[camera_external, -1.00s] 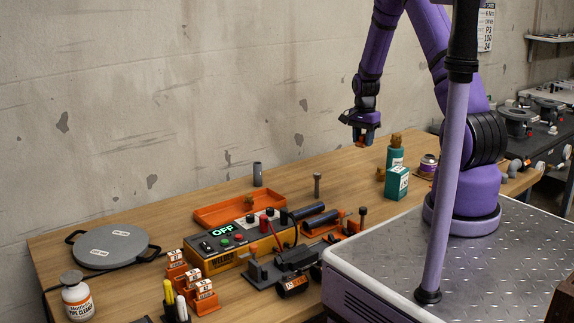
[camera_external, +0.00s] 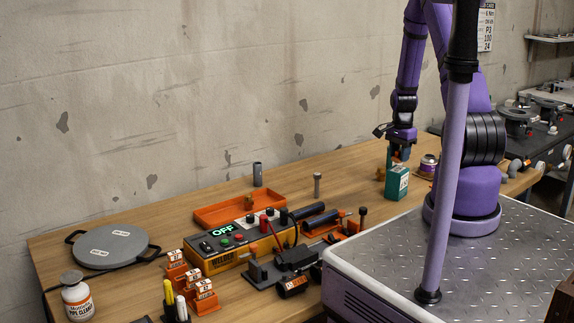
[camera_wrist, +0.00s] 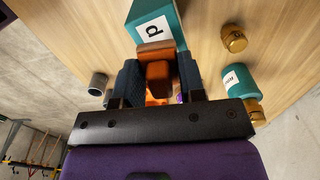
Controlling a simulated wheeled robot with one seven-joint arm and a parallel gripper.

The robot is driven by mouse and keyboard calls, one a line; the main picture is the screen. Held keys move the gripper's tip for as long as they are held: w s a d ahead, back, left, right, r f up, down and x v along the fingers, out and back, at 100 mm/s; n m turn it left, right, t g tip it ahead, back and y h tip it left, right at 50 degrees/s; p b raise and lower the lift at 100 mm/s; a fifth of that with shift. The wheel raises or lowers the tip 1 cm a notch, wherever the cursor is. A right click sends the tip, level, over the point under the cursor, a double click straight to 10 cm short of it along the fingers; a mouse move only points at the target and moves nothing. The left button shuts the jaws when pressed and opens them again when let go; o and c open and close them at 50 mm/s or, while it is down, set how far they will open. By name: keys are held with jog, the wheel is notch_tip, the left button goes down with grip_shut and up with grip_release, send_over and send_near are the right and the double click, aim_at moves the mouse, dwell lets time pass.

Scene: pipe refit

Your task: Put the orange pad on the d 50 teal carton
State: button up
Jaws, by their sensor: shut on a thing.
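My gripper (camera_external: 401,152) is above the teal carton (camera_external: 397,183) at the right end of the wooden bench. In the wrist view my gripper (camera_wrist: 159,78) is shut on the orange pad (camera_wrist: 158,72), which sits between the dark fingers. The teal carton also shows just past the fingertips in the wrist view (camera_wrist: 152,13), with part of a white label reading "d". The pad overlaps the carton's near edge in that view. I cannot tell whether pad and carton touch. In the external view the pad is not clearly visible.
A teal bottle (camera_wrist: 238,83) with a brass-coloured top stands close by the carton, beside a brass fitting (camera_wrist: 233,39). A purple-banded can (camera_external: 428,164) stands right of the carton.

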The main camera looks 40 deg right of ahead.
jog(key=shift+f, duration=1.35)
jog(key=shift+f, duration=0.15)
jog(key=o, duration=0.9)
